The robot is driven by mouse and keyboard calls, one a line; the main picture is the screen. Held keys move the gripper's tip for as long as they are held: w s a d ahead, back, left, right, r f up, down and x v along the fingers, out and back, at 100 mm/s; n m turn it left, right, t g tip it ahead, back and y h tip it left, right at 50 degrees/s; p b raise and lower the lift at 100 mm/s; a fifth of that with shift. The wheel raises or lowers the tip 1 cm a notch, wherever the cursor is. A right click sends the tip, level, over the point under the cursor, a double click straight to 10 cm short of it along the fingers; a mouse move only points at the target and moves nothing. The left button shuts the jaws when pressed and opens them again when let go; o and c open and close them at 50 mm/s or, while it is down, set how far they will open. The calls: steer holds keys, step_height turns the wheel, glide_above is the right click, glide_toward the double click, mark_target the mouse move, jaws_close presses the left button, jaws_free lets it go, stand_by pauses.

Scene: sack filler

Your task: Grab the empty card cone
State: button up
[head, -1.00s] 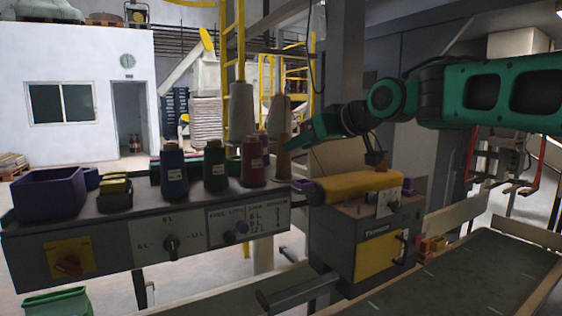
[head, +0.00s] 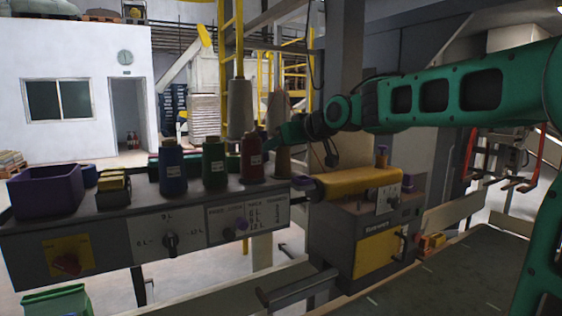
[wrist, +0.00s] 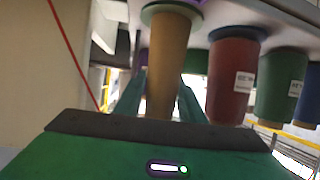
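The empty card cone, bare and tan-brown, stands upright at the right end of the spool shelf. In the head view its lower part (head: 283,164) shows and my gripper (head: 277,143) covers part of it. In the wrist view, where the shelf is at the top, the cone (wrist: 167,60) hangs large in the middle. My gripper's two green fingers (wrist: 159,92) reach up on either side of it. They look spread, with the cone between or just in front of them; I cannot tell whether they touch it.
A red thread cone (head: 251,158) stands close beside the card cone, then a green one (head: 214,163) and a blue one (head: 172,168). White cones (head: 240,108) stand behind. A yellow roller cover (head: 357,182) lies to the right, below my arm.

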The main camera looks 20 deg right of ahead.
steer(key=shift+w+a+f, duration=0.1)
steer(key=shift+w, duration=0.15)
steer(key=shift+c, duration=0.6)
steer(key=c, duration=0.7)
